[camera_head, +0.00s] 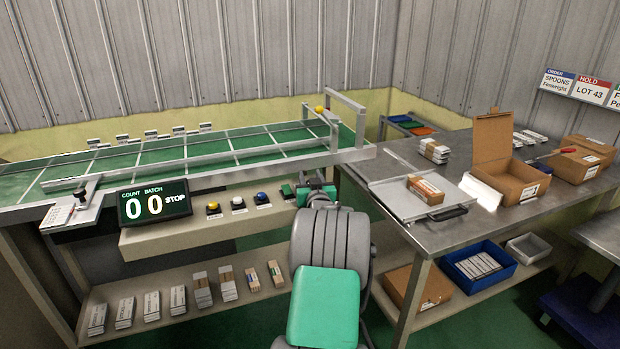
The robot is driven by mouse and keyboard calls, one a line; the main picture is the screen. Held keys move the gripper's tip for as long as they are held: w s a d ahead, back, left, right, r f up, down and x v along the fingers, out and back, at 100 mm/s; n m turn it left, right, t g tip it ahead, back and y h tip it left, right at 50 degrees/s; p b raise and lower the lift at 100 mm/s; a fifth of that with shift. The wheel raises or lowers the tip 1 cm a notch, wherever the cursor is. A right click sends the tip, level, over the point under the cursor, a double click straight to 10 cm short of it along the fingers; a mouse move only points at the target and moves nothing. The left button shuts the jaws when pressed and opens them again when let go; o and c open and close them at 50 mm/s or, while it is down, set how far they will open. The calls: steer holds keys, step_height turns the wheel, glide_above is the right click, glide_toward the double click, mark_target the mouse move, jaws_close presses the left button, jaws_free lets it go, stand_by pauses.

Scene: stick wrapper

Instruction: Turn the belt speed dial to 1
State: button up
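My arm rises at the bottom middle and reaches to the right end of the control shelf (180,237). My gripper (316,192) is at that end, mostly hidden behind my own arm, and its fingers cannot be made out. A black knob-like part (81,194) stands on a plate at the belt's left front.
The green belt (150,160) runs behind the shelf. A metal table (400,165) at right bears an open carton (497,150) and a flat tray (390,200). Packs lie on the lower shelf (140,290).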

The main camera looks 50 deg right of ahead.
jaws_close()
steer(key=shift+f+b, duration=0.15)
steer(key=shift+b, duration=0.3)
